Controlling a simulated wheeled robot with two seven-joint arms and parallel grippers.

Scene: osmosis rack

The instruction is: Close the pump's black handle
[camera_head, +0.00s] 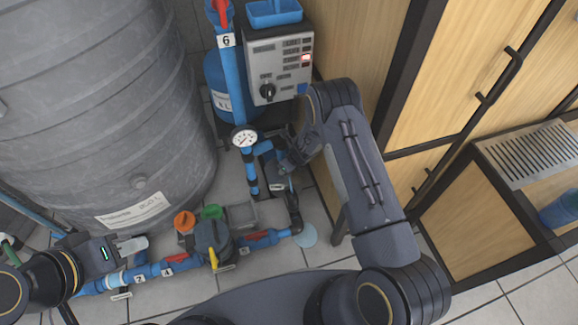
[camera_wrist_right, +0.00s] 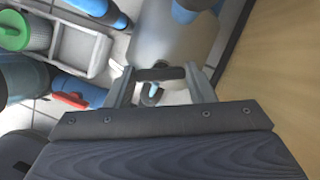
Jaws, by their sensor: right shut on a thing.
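The pump (camera_head: 268,158) stands on the floor by the blue upright pipe, partly hidden behind my right gripper. In the right wrist view its grey body (camera_wrist_right: 175,45) shows in front of the fingers. My right gripper (camera_wrist_right: 162,84) is shut on the black handle (camera_wrist_right: 160,73), a short dark bar lying across between its two grey fingers. In the head view my right gripper (camera_head: 285,165) is at the pump, and the handle cannot be made out there. My left gripper (camera_head: 130,245) is at the lower left, beside the blue floor pipe, far from the pump; its fingers are unclear.
A large grey tank (camera_head: 95,110) fills the left. A control box (camera_head: 279,65) and a round gauge (camera_head: 244,138) stand behind the pump. Blue pipes with red valves (camera_head: 257,236) and a yellow lever (camera_head: 214,258) run along the floor. Wooden cabinets (camera_head: 450,75) stand right.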

